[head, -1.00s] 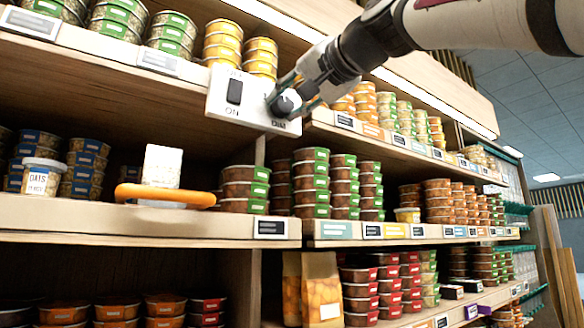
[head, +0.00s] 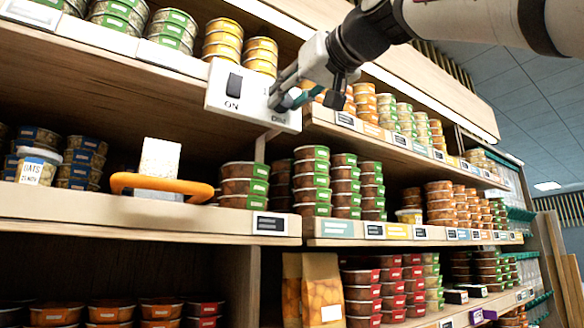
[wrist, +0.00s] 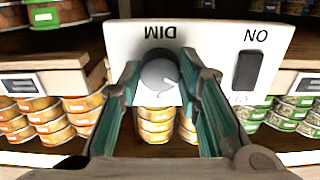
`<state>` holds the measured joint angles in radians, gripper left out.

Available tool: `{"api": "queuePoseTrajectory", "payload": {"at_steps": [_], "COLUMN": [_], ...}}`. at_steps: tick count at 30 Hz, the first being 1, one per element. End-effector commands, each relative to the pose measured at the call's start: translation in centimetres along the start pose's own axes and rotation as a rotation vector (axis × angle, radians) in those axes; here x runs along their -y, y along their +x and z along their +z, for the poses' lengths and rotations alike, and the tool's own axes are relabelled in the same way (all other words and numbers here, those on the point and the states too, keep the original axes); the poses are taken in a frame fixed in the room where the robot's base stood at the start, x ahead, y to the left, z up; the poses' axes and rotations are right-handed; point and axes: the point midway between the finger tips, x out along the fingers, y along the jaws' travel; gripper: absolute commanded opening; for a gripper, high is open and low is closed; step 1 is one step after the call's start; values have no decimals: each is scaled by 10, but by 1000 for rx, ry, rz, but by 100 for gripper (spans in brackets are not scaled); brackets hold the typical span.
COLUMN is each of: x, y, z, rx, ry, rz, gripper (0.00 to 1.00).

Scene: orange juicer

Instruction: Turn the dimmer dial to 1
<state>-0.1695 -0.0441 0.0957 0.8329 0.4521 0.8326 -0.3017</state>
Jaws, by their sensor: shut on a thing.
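A white switch plate (head: 215,97) is fixed to the shelf edge, with a black rocker switch (head: 234,86) marked ON. The round grey dimmer dial (wrist: 160,80) is on the same plate by the letters DIM, upside down in the wrist view. A faint light mark shows on its face; its setting cannot be read. My gripper (head: 281,100) is at the plate, its green-padded fingers (wrist: 162,92) on either side of the dial and shut on it. In the head view the fingers hide most of the dial.
Shelves of stacked tins surround the plate. Yellow-lidded tins (head: 260,55) stand just above it, and tins with green labels (head: 311,180) are on the shelf below. An orange-rimmed item (head: 162,187) lies at lower left. The space in front of the shelves is clear.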

Motion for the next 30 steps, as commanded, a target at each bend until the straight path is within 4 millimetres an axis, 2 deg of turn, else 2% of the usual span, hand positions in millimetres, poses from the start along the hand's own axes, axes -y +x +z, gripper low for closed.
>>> {"api": "queuePoseTrajectory", "payload": {"at_steps": [16,17,19,30], "x": [0,0,0,0], "y": [1,1,1,-3], "z": [1,1,1,0], "rx": [3,3,3,1], "ry": [-26,-26,-25,-25], "rz": [-1,-1,-1,0], "gripper": [4,36,52,52]}}
